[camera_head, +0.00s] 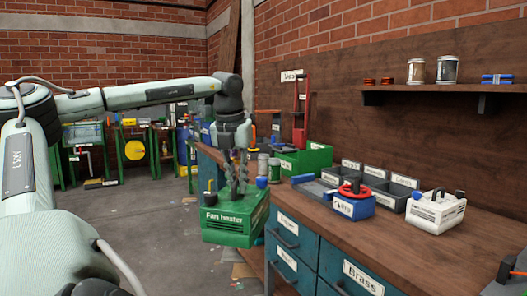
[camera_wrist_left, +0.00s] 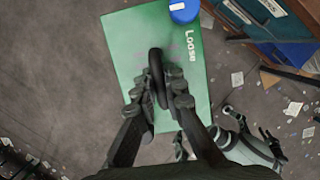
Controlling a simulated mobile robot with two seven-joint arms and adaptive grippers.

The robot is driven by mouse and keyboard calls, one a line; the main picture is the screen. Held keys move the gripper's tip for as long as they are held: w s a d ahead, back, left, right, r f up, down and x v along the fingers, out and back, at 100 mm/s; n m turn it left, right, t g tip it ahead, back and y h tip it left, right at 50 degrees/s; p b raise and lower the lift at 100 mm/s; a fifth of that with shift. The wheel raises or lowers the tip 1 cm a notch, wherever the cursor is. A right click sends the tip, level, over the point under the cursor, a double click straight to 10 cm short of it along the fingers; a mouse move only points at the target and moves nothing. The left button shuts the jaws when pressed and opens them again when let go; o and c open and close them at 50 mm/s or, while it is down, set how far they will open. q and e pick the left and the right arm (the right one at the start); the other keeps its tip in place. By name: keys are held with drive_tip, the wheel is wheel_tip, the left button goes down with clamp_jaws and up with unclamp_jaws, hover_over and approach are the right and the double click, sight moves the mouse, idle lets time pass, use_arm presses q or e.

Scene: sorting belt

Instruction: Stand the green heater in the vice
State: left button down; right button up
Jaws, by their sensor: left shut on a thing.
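The green heater (camera_head: 232,228), labelled "Fan heater", hangs upright in the air left of the workbench. My left gripper (camera_head: 237,183) is above it, shut on its dark top handle. In the left wrist view, the heater's green top (camera_wrist_left: 128,52) bears the word "Loose" and a blue round part near one corner. The left gripper (camera_wrist_left: 157,92) closes around the handle there. A low grey and blue device (camera_head: 318,188) on the bench's near left may be the vice; its jaws are not clear.
A blue box with a red wheel (camera_head: 355,201), grey labelled bins (camera_head: 400,188) and a white device (camera_head: 436,211) stand on the bench (camera_head: 400,245). A green box with a red upright part (camera_head: 305,158) and jars stand behind. Blue drawers (camera_head: 292,237) form its front.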

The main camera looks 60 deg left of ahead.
use_arm(q)
drive_tip(key=f+m, duration=0.2)
drive_tip(key=f, duration=0.2)
drive_tip(key=s+f+m, duration=0.1)
drive_tip(key=f+m, duration=0.1)
drive_tip(key=f, duration=0.2)
drive_tip(key=s+f+m+h, duration=0.1)
drive_tip(key=f+m, duration=0.1)
drive_tip(key=f, duration=0.2)
drive_tip(key=shift+s+t, duration=0.25)
drive_tip(key=shift+t, duration=0.15)
drive_tip(key=w+d+f+m+g+h, duration=0.1)
drive_tip(key=w+d+f+m+h, duration=0.1)
drive_tip(key=d+f+m, duration=0.7)
drive_tip(key=w+d+f+m+g+h, duration=0.1)
drive_tip(key=w+d+f+m+h, duration=0.1)
drive_tip(key=d+f+m, duration=0.7)
drive_tip(key=w+d+f+m+g+y, duration=0.1)
drive_tip(key=w+d+f+m, duration=0.1)
drive_tip(key=d+m, duration=0.8)
drive_tip(key=w+d+f+m+g+y, duration=0.2)
drive_tip(key=d+m, duration=0.8)
drive_tip(key=d, duration=0.5)
wheel_tip(320, 180, down, 3)
drive_tip(key=shift+w+d+r+g, duration=0.2)
drive_tip(key=shift+w+g, duration=0.1)
drive_tip(key=shift+w, duration=0.2)
